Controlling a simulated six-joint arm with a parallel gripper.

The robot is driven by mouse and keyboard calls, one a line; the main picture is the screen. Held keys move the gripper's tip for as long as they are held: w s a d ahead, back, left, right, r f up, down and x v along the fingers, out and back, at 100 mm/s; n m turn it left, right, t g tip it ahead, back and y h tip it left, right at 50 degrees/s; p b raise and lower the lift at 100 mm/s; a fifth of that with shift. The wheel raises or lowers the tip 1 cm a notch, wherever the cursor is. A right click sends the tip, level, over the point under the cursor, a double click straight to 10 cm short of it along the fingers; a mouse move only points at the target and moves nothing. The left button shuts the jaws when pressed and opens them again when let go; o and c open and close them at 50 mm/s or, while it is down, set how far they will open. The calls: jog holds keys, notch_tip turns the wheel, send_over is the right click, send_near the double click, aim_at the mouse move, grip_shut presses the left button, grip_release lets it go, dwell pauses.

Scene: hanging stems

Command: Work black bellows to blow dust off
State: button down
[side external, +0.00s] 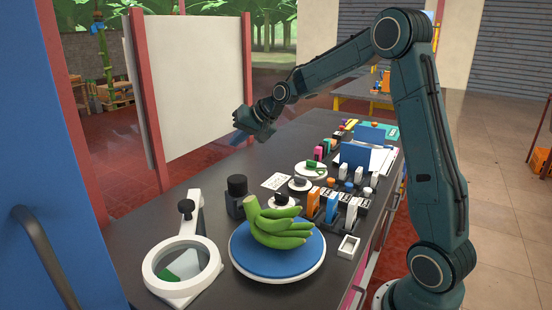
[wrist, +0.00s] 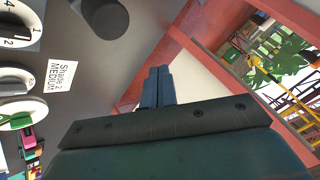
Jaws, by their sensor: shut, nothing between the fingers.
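A dark, upright object with a rounded top (side external: 237,195), which looks like the black bellows, stands on the dark table behind the green bananas. A dark round shape (wrist: 105,18) at the top of the wrist view appears to be the same object, partly cut off. My gripper (side external: 240,137) is up in the air above the table's far left edge, well above and apart from the dark object. In the wrist view its two blue fingers (wrist: 157,86) are together, with nothing between them. No dust can be made out.
Green bananas (side external: 275,225) rest on a blue-topped round stand (side external: 257,262). A white ring magnifier (side external: 152,272) stands at front left. Dials, a card (side external: 276,181) and several small bottles (side external: 330,205) crowd the right side. A white panel (side external: 195,80) rises behind the table.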

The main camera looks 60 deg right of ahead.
aim_at(236, 179)
dwell(0.4)
jog(key=shift+f, duration=4.35)
jog(key=shift+f, duration=1.5)
dwell(0.5)
jog(key=shift+r, duration=0.1)
dwell(0.3)
jog(key=shift+r, duration=1.4)
